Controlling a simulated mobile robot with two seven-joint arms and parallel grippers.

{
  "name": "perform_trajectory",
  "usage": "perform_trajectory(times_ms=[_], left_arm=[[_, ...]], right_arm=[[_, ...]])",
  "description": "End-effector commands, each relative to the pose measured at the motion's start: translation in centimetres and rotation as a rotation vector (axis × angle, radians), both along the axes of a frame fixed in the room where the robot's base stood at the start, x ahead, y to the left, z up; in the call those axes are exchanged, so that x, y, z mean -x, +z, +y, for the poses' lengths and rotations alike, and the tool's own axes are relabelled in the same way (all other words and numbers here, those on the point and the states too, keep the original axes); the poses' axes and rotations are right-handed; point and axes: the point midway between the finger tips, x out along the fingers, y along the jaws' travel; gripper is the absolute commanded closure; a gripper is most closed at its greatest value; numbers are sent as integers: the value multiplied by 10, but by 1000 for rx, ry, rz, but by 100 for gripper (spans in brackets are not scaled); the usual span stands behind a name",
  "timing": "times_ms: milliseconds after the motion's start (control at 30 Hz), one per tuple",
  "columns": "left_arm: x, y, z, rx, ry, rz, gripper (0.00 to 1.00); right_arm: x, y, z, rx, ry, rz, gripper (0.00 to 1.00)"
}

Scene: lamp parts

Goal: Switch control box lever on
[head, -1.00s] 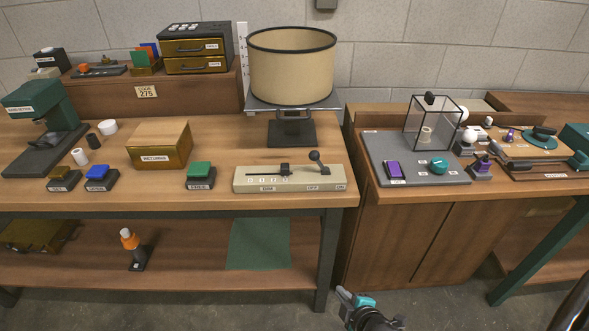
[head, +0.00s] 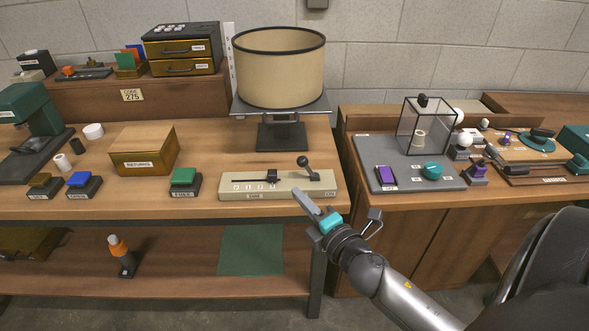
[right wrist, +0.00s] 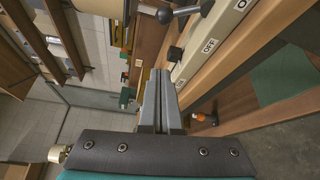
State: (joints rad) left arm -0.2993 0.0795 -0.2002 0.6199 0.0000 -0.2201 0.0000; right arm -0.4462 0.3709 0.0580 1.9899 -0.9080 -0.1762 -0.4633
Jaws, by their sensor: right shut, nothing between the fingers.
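The control box (head: 235,190) is a long beige box at the front edge of the workbench, under the lampshade. Its dark ball-ended lever (head: 303,161) stands near the right end, knob leaning left, away from the ON label. My right gripper (head: 301,193) is shut and empty, its tips at the box's front face below the lever and covering the OFF label in the head view. In the right wrist view, the shut fingers (right wrist: 158,88) point along the box (right wrist: 212,45), with the lever (right wrist: 180,13) beyond them, apart. My left gripper is not in view.
A slider knob (head: 271,176) sits on the same box, left of the lever. A green button (head: 183,176) stands to the left. The big lampshade (head: 279,70) rises behind. A grey panel (head: 400,180) with a glass case is on the right bench, across a gap.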

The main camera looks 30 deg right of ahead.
Motion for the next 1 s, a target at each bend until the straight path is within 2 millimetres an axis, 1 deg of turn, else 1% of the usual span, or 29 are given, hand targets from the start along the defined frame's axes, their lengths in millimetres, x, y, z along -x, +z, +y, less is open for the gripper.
perform_trajectory(times_ms=[133,267,900,933,967,1000], left_arm=[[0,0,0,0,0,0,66],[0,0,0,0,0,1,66],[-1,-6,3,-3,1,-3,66],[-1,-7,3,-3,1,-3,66],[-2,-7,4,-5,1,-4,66],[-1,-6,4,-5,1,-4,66]], right_arm=[[-2,0,0,-2,0,0,100],[-11,-1,0,-3,1,-1,100],[-98,-9,-7,-3,-1,0,100],[-101,-9,-7,-3,-1,0,100],[-100,-10,-11,-1,-3,3,100],[-95,-8,-19,1,-3,4,100]])
